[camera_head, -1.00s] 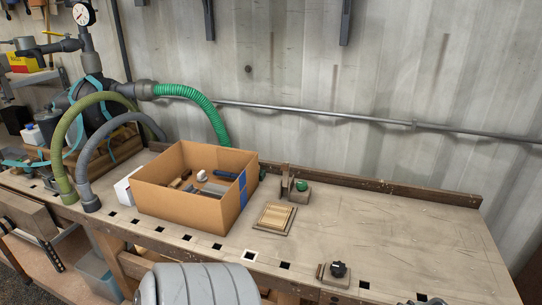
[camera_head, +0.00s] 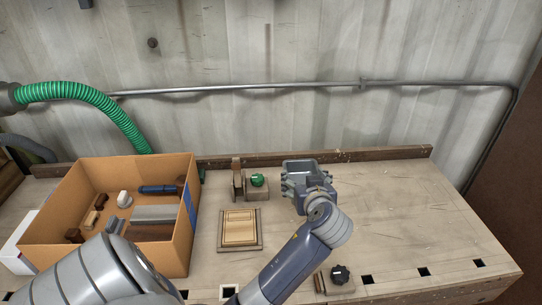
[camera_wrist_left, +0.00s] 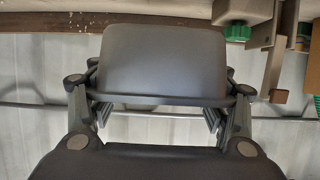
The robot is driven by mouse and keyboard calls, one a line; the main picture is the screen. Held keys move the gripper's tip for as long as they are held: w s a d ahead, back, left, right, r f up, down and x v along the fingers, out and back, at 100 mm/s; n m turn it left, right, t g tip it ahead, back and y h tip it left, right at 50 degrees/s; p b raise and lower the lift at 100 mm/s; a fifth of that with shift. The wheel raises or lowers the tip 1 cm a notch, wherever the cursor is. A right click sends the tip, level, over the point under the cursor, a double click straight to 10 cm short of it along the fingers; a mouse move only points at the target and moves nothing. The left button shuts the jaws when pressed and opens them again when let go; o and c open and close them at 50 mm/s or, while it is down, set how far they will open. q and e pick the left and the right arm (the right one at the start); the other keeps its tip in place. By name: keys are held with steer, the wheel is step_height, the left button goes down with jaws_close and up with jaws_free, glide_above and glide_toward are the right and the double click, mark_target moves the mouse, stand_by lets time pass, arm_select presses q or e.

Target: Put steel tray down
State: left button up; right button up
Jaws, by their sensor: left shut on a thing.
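The steel tray (camera_head: 300,164) is a grey, open, shallow rectangular tray at the back middle of the workbench in the head view. My left gripper (camera_head: 306,186) is shut on the near side of the tray. In the left wrist view the tray (camera_wrist_left: 163,60) shows as a smooth dark grey face between the fingers of my left gripper (camera_wrist_left: 160,92). I cannot tell whether the tray touches the bench top or is just above it. My right gripper is out of view.
A cardboard box (camera_head: 62,248) with tools and blocks stands on the bench (camera_head: 405,215) at left. A black knob (camera_head: 340,275) sits near the front edge. The bench's right side is clear.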

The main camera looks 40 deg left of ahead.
arm_select(q)
steer(key=f, duration=0.4)
steer(key=shift+a+f, duration=0.2)
steer(key=shift+f, duration=0.5)
step_height(320, 180, down, 4)
steer(key=shift+r, duration=0.1)
steer(key=shift+f+b, duration=0.2)
steer(key=shift+b, duration=0.1)
steer(key=o, duration=1.2)
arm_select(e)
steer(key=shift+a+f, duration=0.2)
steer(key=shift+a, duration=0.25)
